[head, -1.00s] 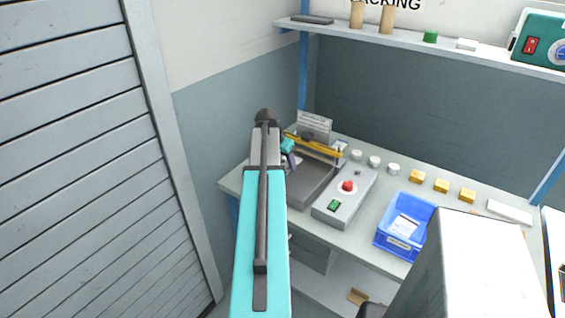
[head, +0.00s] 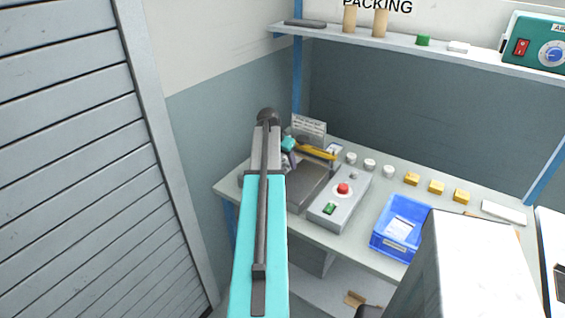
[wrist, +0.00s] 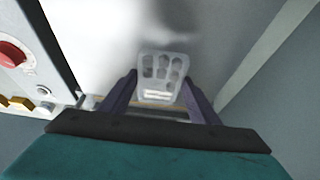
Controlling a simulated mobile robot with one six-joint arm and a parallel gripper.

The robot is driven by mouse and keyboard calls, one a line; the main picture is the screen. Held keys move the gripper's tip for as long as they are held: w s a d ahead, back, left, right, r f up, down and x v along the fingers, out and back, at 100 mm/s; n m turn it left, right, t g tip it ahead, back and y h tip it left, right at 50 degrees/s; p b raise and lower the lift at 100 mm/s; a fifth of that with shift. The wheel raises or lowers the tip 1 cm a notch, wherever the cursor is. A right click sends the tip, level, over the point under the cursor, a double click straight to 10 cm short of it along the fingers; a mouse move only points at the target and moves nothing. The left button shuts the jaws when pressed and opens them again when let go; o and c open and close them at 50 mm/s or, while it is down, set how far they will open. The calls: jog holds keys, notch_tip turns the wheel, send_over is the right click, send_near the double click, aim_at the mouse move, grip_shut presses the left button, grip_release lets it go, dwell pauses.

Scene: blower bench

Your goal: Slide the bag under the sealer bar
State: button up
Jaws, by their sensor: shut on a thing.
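The clear bag (wrist: 161,72), with several dark round items and a white strip near its bottom edge, shows in the wrist view. My gripper (wrist: 160,84) is shut on it, with a purple finger at each side. In the head view my gripper (head: 290,150) is at the left end of the yellow sealer bar (head: 317,152), partly hidden by my arm. The sealer's grey bed (head: 308,188) lies in front of the bar. I cannot make out the bag in the head view, nor tell whether it is under the bar.
The sealer's control box (head: 338,200), with a red button (head: 343,188) and green switch, stands right of the bed. A blue bin (head: 400,228), white round pieces and yellow blocks (head: 436,187) lie further right. A sign (head: 309,126) stands behind the sealer.

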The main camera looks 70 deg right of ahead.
jog(key=shift+s+d, duration=0.2)
jog(key=shift+d, duration=0.55)
jog(key=shift+s+d, duration=0.2)
jog(key=shift+d, duration=0.5)
jog(key=shift+f, duration=0.2)
jog(key=o, duration=1.3)
jog(key=shift+b+v, duration=1.6)
jog(key=shift+v, duration=5.3)
